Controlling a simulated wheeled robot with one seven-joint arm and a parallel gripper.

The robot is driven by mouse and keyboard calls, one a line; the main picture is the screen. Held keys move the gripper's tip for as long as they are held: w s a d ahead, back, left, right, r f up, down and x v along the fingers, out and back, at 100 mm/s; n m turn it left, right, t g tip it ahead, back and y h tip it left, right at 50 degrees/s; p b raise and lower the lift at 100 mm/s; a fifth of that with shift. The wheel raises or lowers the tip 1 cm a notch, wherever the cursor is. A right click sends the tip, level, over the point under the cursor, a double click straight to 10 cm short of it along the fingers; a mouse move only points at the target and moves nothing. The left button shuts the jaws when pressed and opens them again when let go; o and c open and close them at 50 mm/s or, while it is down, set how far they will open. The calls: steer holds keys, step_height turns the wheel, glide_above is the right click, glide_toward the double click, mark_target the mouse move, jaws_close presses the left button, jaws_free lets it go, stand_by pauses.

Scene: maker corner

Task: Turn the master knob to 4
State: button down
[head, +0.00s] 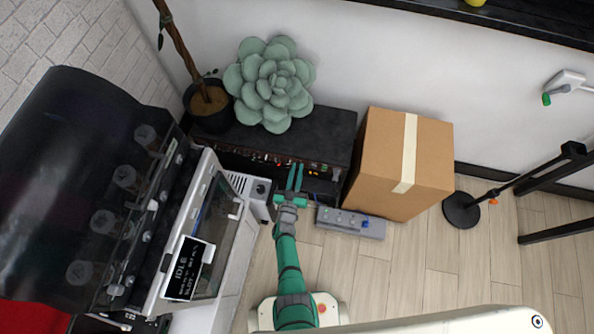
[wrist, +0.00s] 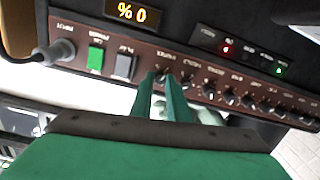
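The amplifier's brown control panel (wrist: 222,80) crosses the wrist view on a slant, with its lettering upside down. A row of small dark knobs runs along it. The knob label by my fingertips appears to read MASTER; the knob there (wrist: 161,79) is partly hidden by my fingers, and I cannot read its setting. My gripper (wrist: 161,74) points at the panel with a narrow gap between its green fingers. I cannot tell whether they touch the knob. In the head view my gripper (head: 294,166) is at the front of the black amplifier (head: 325,131).
A cardboard box (head: 400,165) stands right of the amplifier, a grey pedal unit (head: 350,222) in front, and a machine (head: 205,230) close left.

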steer(key=shift+m, duration=0.3)
steer(key=m+h, duration=0.1)
steer(key=m, duration=2.2)
steer(key=shift+d+f, duration=0.1)
steer(key=shift+f, duration=0.05)
steer(key=shift+m, duration=0.5)
steer(key=c, duration=2)
jaws_free()
